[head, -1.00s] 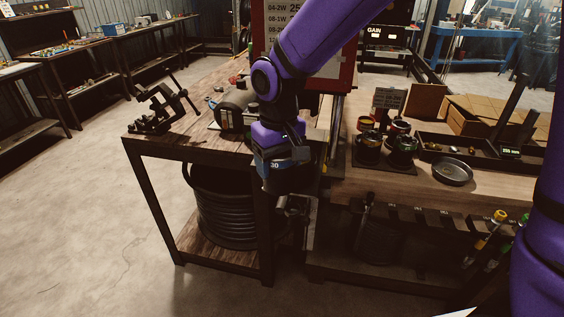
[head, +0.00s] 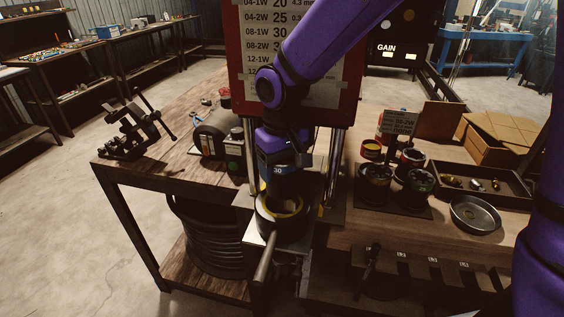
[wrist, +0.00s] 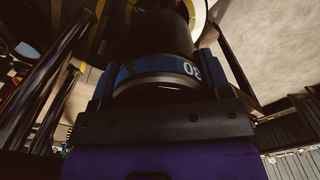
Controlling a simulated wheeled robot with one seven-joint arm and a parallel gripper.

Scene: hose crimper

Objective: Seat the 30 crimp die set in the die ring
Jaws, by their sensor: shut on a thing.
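My gripper (head: 278,158) is shut on the 30 crimp die set (head: 277,180), a dark cylinder with a blue band marked 30. The die hangs roughly upright above the die ring (head: 263,222), a dark ring with a yellow inner rim on the crimper's plate. The die's lower end overlaps the back of the ring's opening in the head view, so I cannot tell whether it has entered. In the wrist view, the die set (wrist: 165,70) sits between the fingers, its 30 upside down. Part of the die ring (wrist: 198,14) shows beyond it, partly hidden by the die.
The red-framed size chart (head: 352,60) stands right behind my arm, with crimper posts (head: 336,165) to the right. Several other die sets stand on a dark mat (head: 395,208). A round metal dish (head: 475,215) lies farther right. A vise (head: 130,130) stands at left.

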